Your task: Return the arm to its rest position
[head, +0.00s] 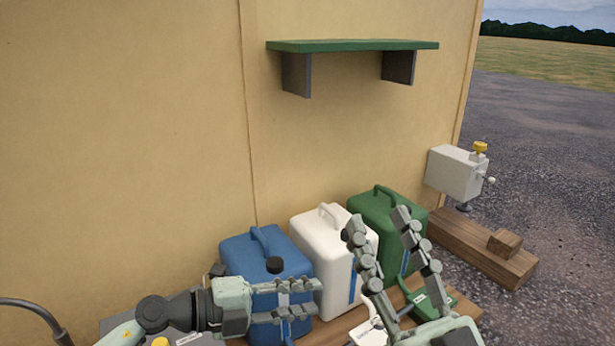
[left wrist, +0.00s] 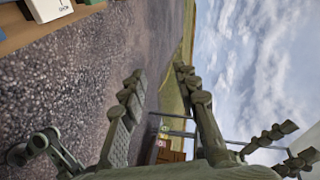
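My left gripper (head: 314,297) reaches in from the lower left, in front of the blue canister (head: 240,262). Its fingers point right and are apart, with nothing between them. In the left wrist view the same fingers (left wrist: 160,76) stand apart with sky and ground behind. My right gripper (head: 380,220) points up from the bottom right, in front of the white canister (head: 318,238) and the green canister (head: 365,210). Its fingers are spread and empty. The grippers hide parts of the canisters.
The canisters stand on a wooden board (head: 466,308) against a tan wall (head: 150,130). A green shelf (head: 350,45) is above. At right are a grey box with a yellow cap (head: 453,173) and a wooden beam (head: 475,250) with a block (head: 504,243). Gravel lies beyond.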

